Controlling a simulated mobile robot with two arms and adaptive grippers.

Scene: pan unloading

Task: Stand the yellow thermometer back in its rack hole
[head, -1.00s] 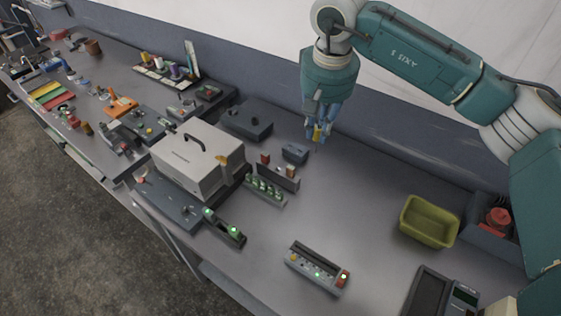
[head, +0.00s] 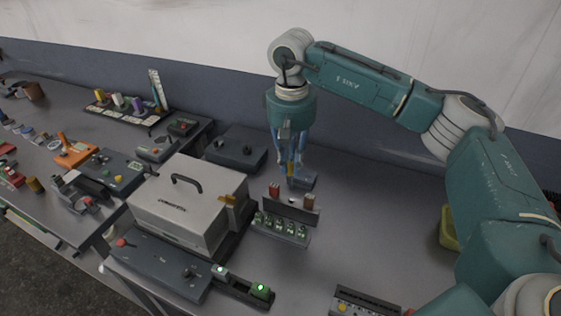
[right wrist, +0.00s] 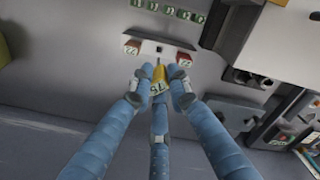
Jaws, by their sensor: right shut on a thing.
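My right gripper (head: 291,176), with blue fingers, is shut on the yellow thermometer (right wrist: 159,76). The thermometer's numbered yellow head shows between the fingertips in the right wrist view. In the head view the fingers mostly hide it, and I cannot see whether its tip touches anything. The dark rack (head: 292,207) stands just in front of and below the gripper. Two red thermometers stand in it, a left one (head: 274,190) and a right one (head: 309,201). In the wrist view an empty dark hole (right wrist: 159,48) shows between them. My left gripper is not in view.
A holder with several green-capped vials (head: 280,226) stands right in front of the rack. A grey box with a handle (head: 188,197) is to the left. The table right of the rack is mostly clear.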

